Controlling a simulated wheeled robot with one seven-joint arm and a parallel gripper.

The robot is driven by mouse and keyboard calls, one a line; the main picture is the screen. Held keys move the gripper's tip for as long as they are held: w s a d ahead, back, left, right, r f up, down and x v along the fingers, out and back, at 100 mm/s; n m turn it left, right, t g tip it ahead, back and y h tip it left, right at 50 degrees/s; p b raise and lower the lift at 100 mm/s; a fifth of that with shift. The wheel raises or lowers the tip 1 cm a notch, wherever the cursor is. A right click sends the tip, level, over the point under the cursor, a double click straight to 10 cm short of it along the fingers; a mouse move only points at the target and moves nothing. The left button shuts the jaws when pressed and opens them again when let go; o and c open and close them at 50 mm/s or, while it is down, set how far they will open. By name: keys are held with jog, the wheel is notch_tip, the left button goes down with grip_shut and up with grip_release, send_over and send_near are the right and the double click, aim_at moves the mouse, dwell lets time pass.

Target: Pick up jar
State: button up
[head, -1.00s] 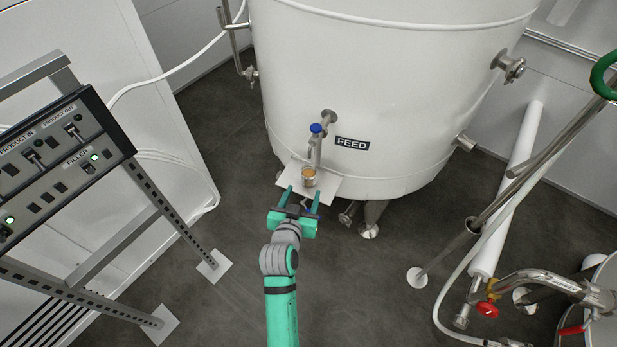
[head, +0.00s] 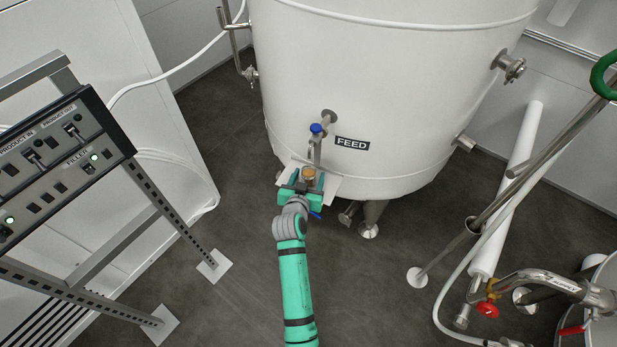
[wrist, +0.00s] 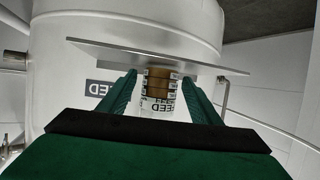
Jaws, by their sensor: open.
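The small jar (head: 309,173) with amber-brown contents stands on a pale shelf plate (head: 334,186) below the blue-handled tap (head: 316,129) of the white FEED tank. My green gripper (head: 307,185) is at the jar from the front, jaws open. In the wrist view, which shows the scene upside down, the jar (wrist: 158,88) sits between the two green fingers of my gripper (wrist: 159,78), with visible gaps on both sides. The shelf plate (wrist: 105,52) crosses above it in that picture. The jar's lower part is partly hidden by my gripper in the head view.
The white tank (head: 390,80) rises right behind the jar. A control panel on a metal frame (head: 60,160) stands at left. Pipes and a red-handled valve (head: 487,309) are at right. The dark floor between them is open.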

grip_shut()
jog(key=shift+w, duration=0.1)
jog(key=shift+r, duration=0.15)
